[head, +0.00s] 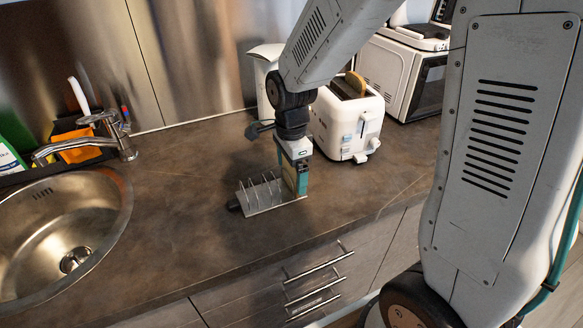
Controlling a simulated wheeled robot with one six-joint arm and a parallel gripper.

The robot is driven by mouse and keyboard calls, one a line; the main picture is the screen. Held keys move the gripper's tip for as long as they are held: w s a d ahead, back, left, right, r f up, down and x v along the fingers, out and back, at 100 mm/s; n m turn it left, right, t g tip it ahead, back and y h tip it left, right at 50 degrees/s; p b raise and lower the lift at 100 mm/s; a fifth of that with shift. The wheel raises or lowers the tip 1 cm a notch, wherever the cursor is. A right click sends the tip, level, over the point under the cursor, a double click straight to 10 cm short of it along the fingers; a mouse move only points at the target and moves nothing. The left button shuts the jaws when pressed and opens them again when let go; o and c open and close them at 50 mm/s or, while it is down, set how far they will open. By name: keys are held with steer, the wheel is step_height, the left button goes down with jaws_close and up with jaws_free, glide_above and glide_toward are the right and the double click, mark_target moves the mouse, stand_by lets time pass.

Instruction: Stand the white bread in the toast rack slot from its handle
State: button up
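The metal toast rack (275,206) stands on the brown counter. It has several thin wire dividers and a dark handle (234,205) at its left end. My gripper (294,190) points down at the right end of the rack, close above its base. A small brownish patch shows at the fingers, but I cannot tell whether it is bread or whether the fingers are shut. A browned bread slice (356,82) sticks up from a slot of the white toaster (345,125). No other bread is clearly visible.
A steel sink (60,225) with a tap (110,135) lies at the left. A white microwave (400,75) stands behind the toaster, and a white appliance (263,75) stands behind my arm. The counter between sink and rack is clear. Drawers with bar handles are below the front edge.

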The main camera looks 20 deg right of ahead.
step_height(320, 180, up, 8)
steer(key=shift+f, duration=0.1)
stand_by(0.5)
stand_by(0.4)
steer(key=s+d+r+n, duration=0.1)
steer(key=s+r+n, duration=0.1)
steer(key=s+n, duration=0.4)
steer(key=s+d+r+n, duration=0.1)
steer(key=s+r+n, duration=0.2)
steer(key=s+n, duration=0.3)
steer(key=s+d+r+n+t, duration=0.1)
steer(key=s+r+n, duration=0.2)
steer(key=s+n, duration=0.3)
steer(key=shift+s+d+r, duration=0.1)
steer(key=shift+s+r, duration=0.05)
steer(key=shift+s, duration=1.9)
